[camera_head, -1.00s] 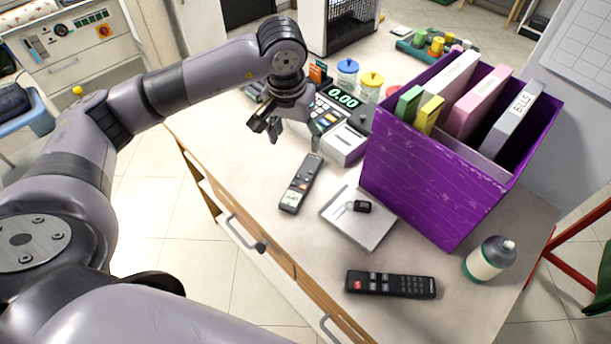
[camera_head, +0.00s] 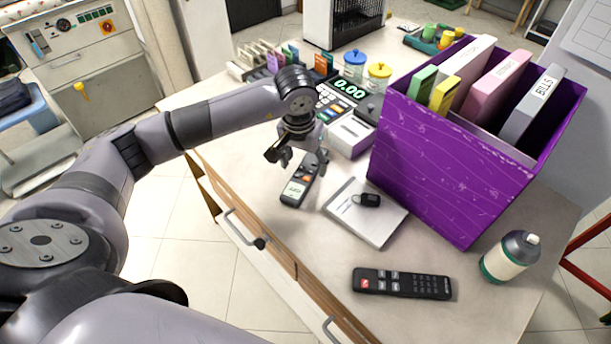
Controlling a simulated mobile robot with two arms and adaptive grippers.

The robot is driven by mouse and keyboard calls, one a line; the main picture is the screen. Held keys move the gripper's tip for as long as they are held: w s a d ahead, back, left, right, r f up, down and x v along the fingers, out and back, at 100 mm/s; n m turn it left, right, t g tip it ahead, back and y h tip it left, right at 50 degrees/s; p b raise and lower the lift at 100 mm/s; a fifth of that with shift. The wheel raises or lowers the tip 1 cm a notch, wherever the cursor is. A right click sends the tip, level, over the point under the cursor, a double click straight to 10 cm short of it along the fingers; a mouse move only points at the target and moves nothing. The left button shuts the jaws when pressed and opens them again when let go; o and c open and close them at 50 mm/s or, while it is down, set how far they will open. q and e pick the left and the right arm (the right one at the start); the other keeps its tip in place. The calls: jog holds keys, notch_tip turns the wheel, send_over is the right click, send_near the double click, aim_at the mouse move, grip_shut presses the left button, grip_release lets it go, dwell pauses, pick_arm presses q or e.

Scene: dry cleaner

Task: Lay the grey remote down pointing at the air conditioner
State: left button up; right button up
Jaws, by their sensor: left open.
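The grey remote (camera_head: 296,189), with a small light screen at its near end, lies on the counter left of a notepad. My left gripper (camera_head: 298,160) is open above its far end, with one finger to each side. The gripper hides part of that end, and I cannot tell whether it touches the remote. A white unit with a black grille (camera_head: 348,25) stands at the back; I cannot tell whether it is the air conditioner. My right gripper is not in view.
A black remote (camera_head: 400,284) lies at the counter's front. The notepad (camera_head: 375,228) bears a black key fob (camera_head: 368,200). A purple file box (camera_head: 450,175), a bottle (camera_head: 509,257) and a cash register (camera_head: 345,93) stand around. Bare counter (camera_head: 300,235) lies before the grey remote.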

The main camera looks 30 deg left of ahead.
aim_at(306, 174)
pick_arm(q)
jog(key=f, duration=0.2)
jog(key=f+b, duration=0.1)
jog(key=shift+w, duration=0.25)
jog(key=shift+r, duration=0.1)
jog(key=c, duration=1.5)
jog(key=shift+o, duration=0.2)
jog(key=shift+r, duration=0.1)
